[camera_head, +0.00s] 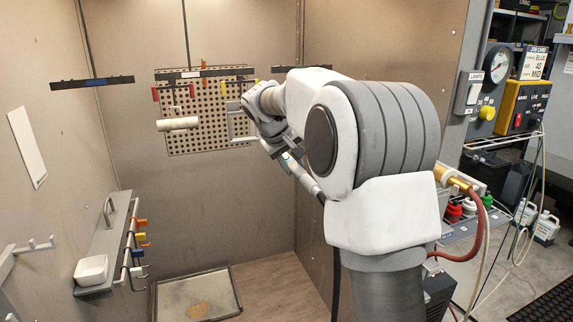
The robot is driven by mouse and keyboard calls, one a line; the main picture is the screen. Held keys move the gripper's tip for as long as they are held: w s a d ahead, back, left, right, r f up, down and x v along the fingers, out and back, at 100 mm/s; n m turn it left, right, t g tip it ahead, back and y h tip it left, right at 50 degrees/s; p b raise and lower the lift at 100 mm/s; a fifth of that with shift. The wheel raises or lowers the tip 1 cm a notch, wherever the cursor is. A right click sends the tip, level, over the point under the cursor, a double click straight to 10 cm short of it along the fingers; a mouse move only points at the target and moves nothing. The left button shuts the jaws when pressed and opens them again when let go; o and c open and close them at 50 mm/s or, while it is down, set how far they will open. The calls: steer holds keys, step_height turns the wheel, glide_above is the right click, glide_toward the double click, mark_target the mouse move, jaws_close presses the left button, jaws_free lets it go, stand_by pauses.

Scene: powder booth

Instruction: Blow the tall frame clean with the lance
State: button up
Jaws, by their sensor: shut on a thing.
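My gripper (284,148) is in front of the booth's back wall, near the right edge of the perforated panel. It is shut on the lance (305,178), a slim light tube that slopes down to the right, with a dark hose running down behind my arm. The lance's front end is hard to make out against the gripper.
A white roll-shaped piece (178,124) hangs left of the frame. A dark bar (92,82) hangs farther left. A shelf with a white bowl (91,270) and hooks juts from the left wall. A floor tray (175,291) holds tan powder. A gauge and switches (497,62) stand right.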

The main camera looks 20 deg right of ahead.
steer(key=shift+d, duration=0.8)
steer(key=shift+s+d+f+b, duration=0.1)
steer(key=shift+s+b, duration=0.2)
steer(key=s+b, duration=0.6)
steer(key=s, duration=0.6)
steer(key=shift+s+d, duration=0.2)
steer(key=shift+o, duration=1)
jaws_close()
